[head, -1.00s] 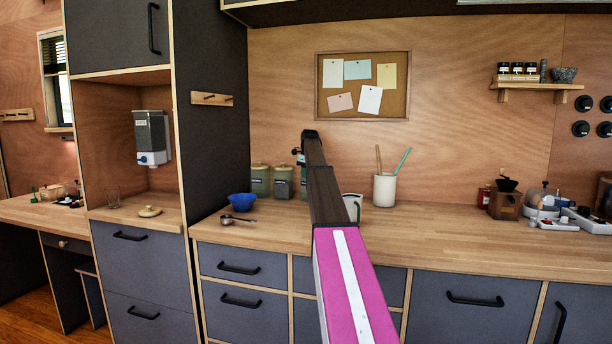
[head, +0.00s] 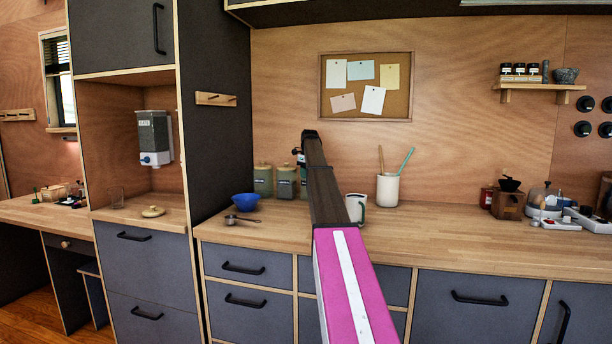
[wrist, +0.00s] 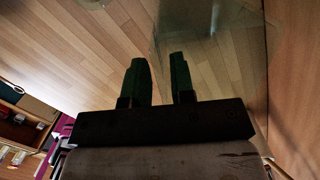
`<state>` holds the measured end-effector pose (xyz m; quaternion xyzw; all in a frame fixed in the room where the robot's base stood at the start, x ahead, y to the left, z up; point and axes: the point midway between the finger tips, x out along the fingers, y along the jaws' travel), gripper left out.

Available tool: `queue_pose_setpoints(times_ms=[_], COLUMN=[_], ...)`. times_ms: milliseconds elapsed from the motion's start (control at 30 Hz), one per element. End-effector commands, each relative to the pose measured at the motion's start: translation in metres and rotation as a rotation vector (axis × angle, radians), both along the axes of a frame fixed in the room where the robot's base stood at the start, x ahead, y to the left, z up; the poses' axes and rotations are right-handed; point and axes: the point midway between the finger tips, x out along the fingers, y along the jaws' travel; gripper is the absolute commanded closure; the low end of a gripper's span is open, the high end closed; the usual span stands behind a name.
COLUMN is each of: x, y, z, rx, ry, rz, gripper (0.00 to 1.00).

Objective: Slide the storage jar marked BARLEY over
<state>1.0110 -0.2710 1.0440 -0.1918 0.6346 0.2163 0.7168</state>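Green-grey lidded storage jars stand at the back left of the counter in the head view, a left one (head: 263,180) and a middle one (head: 286,181). A third shows only as a sliver (head: 303,187) beside my arm, which hides the rest. Their dark labels are too small to read, so I cannot tell which is BARLEY. My gripper (wrist: 160,62) shows in the wrist view with two green fingers apart and nothing visible between them. In the head view my raised arm hides it.
A blue bowl (head: 245,202) and a metal scoop (head: 240,219) sit in front of the jars. A white mug (head: 355,208) and a utensil crock (head: 388,190) stand right of my arm. The counter (head: 440,225) is clear between the crock and the grinder (head: 508,202).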

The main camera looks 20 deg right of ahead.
Motion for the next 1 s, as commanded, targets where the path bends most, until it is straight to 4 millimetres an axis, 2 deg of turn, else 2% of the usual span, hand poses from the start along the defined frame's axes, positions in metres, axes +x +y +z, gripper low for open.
queue_pose_setpoints(times_ms=[333,467,667,1000], x=[0.0,-0.001,-0.002,-0.008], y=[0.0,-0.001,-0.002,-0.006], z=[0.0,0.006,0.031,0.092], rx=[0.0,0.0,0.0,-0.001], ry=[0.0,0.0,-0.001,-0.001], rz=[0.0,0.0,0.0,0.0], gripper=[0.66,0.66,0.66,0.66])
